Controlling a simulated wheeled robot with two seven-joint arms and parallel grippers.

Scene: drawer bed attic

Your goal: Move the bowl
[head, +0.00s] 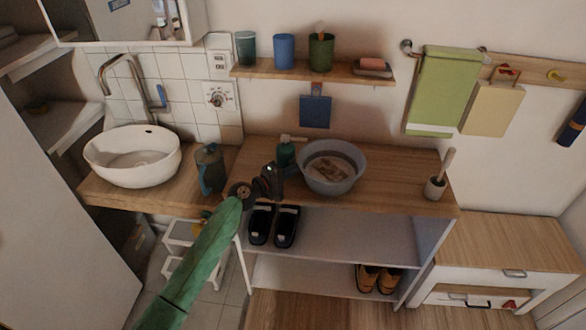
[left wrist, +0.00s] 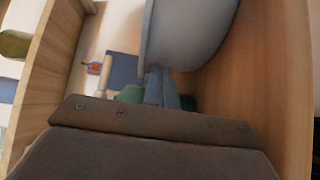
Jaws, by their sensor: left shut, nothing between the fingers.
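The bowl (head: 341,185) is grey-blue and round. It stands upright on the wooden counter (head: 400,185) with brownish, paper-like items inside. My left gripper (head: 272,181) is just left of the bowl, at the counter's front edge. Its fingers (left wrist: 163,88) are shut with nothing between them. In the left wrist view the bowl's outer side (left wrist: 190,35) fills the upper middle, close to the fingertips. I cannot tell whether they touch it. My right gripper is not in view.
A green soap bottle (head: 286,152) stands behind my left gripper. A dark jug (head: 210,168) and white basin (head: 132,160) are to the left. A brush holder (head: 436,187) stands at the right, with clear counter between it and the bowl. A shelf with cups (head: 310,70) hangs above.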

